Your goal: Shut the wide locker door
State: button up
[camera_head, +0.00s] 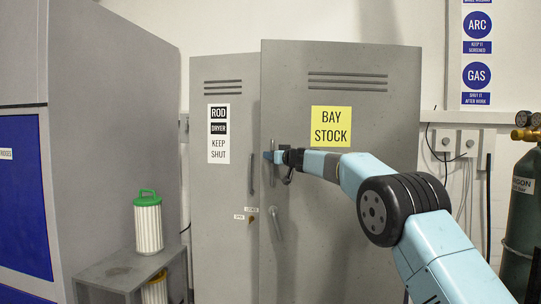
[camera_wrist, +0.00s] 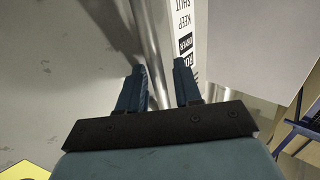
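The wide locker door (camera_head: 340,190) is grey, with a yellow BAY STOCK label and a lever (camera_head: 276,223) low near its left edge. Its left edge stands forward of the narrow door and partly covers it, so it looks ajar, with the hinge side apparently right. My gripper (camera_head: 268,156) is at that left edge, at mid height. In the wrist view, my gripper (camera_wrist: 160,68) has its blue fingers apart. A shiny upright bar or edge (camera_wrist: 152,40) shows between or just beyond the fingers; I cannot tell if they touch it.
The narrow ROD DRYER locker door (camera_head: 222,230) with its handle (camera_head: 250,178) is left of the wide one. A green-topped white canister (camera_head: 148,225) stands on a grey stand beside a large grey cabinet (camera_head: 110,120). A gas cylinder (camera_head: 524,205) stands at the right.

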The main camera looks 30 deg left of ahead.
jog(key=shift+d, duration=0.1)
jog(key=v, duration=1.3)
jog(key=shift+s+d, duration=0.15)
jog(key=shift+s, duration=0.2)
jog(key=shift+c, duration=0.3)
